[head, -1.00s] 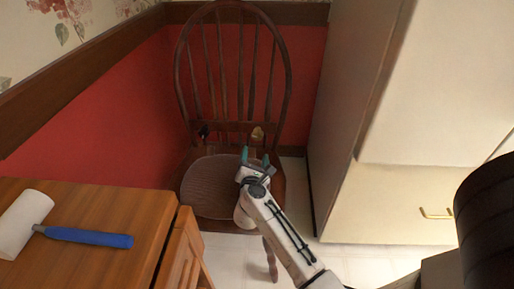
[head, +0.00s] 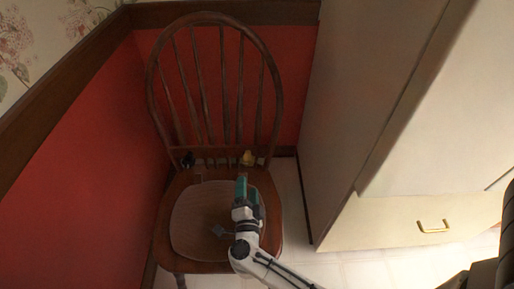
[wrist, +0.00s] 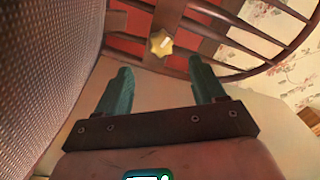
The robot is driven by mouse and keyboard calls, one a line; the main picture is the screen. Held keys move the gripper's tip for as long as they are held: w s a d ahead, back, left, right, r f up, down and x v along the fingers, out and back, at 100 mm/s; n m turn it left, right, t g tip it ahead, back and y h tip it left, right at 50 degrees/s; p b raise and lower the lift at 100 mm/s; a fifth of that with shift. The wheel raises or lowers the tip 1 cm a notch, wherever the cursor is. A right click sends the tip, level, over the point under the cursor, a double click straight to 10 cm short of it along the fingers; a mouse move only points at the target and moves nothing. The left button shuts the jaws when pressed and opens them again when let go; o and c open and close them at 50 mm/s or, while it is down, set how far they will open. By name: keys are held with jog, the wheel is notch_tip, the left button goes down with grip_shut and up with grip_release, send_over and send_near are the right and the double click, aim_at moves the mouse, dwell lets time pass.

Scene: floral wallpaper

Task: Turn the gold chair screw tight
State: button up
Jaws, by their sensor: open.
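The wooden chair (head: 168,230) stands against the red wall, with its spindle back away from me. The gold screw (head: 248,158) is a lobed knob low on the right side of the chair back. In the wrist view the gold screw (wrist: 160,43) shows ahead of the fingertips, near the middle between them. My gripper (head: 241,180) is over the right part of the seat, short of the gold screw. In the wrist view my gripper (wrist: 160,78) has its two teal fingers wide apart with nothing between them. A dark screw (head: 188,159) sits low on the left side of the back.
A white cabinet (head: 430,110) with a gold handle (head: 434,226) stands to the right. A strip of pale floor (head: 291,205) lies between chair and cabinet. The red wall (head: 90,170) closes in the left and the back.

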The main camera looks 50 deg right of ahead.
aim_at(248, 164)
jog(key=shift+a+n, duration=0.1)
jog(key=shift+n, duration=0.8)
jog(key=shift+d, duration=0.2)
jog(key=b+x, duration=0.2)
jog(key=x, duration=0.8)
jog(key=shift+w+d, duration=0.15)
jog(key=shift+w, duration=0.05)
jog(key=shift+r, duration=0.1)
jog(key=shift+c, duration=0.2)
jog(key=c, duration=1)
jog(key=shift+m, duration=0.3)
